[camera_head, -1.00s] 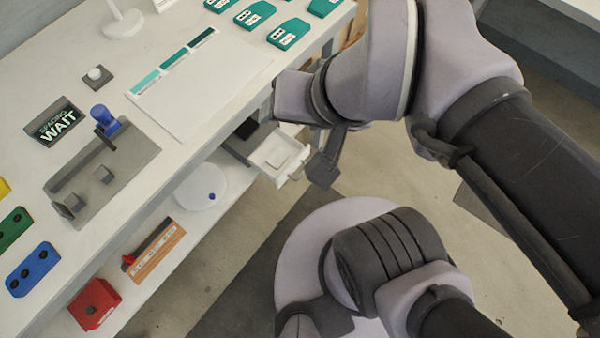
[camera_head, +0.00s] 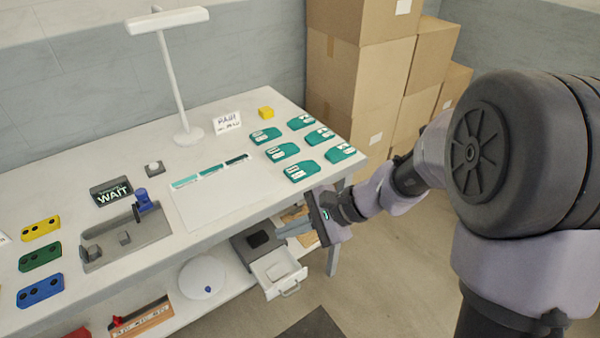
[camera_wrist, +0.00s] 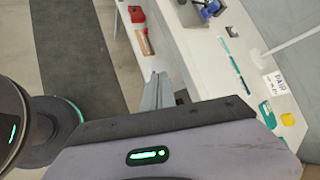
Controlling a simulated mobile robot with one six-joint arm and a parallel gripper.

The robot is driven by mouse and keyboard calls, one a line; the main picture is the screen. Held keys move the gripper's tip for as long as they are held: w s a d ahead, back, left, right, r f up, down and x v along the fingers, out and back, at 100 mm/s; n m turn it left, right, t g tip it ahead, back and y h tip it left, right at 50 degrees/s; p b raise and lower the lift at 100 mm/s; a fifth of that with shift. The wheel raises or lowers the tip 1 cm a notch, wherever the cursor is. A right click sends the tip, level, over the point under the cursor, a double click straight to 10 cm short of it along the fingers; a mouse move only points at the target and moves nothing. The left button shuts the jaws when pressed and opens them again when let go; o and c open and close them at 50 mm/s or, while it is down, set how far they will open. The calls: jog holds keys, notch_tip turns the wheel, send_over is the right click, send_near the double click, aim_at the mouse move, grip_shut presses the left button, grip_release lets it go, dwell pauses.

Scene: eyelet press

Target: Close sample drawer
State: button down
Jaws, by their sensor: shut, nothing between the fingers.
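The sample drawer (camera_head: 277,275) is a small white open box on the lower shelf under the workbench. It stands out of its dark grey housing (camera_head: 252,246), with a handle on its front and something flat and pale inside. My gripper (camera_head: 282,231) is shut and empty near the bench's front edge, above the drawer and its housing in the head view. The gap between gripper and drawer is hard to judge. In the wrist view the grey fingers (camera_wrist: 157,92) lie together and point toward the bench; the drawer is not clearly seen there.
The bench top (camera_head: 210,235) overhangs the shelf. Teal cards (camera_head: 300,170) lie above. Cardboard boxes (camera_head: 360,85) stand behind. Floor right of the drawer is clear.

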jog(key=w+f+m+t+y+p, duration=0.2)
jog(key=w+f+m+p, duration=0.1)
jog(key=w+f+m, duration=0.5)
notch_tip(320, 180, down, 17)
jog(key=d+m+t+h+p, duration=0.2)
jog(key=d+m+t+p, duration=0.1)
jog(key=m+p, duration=0.1)
jog(key=s+d+f+m+t+h+p, duration=0.1)
jog(key=s+d+f+m+h, duration=0.15)
jog(key=s+f, duration=0.45)
jog(key=s+d+f+m+t+h+p, duration=0.1)
jog(key=s+d+f+m+h, duration=0.2)
jog(key=f, duration=0.7)
jog(key=w+a+f+y+b, duration=0.1)
jog(key=w+a+f+b, duration=0.4)
jog(key=w, duration=0.3)
jog(key=shift+w+a+f, duration=0.15)
jog(key=shift+a+f, duration=0.6)
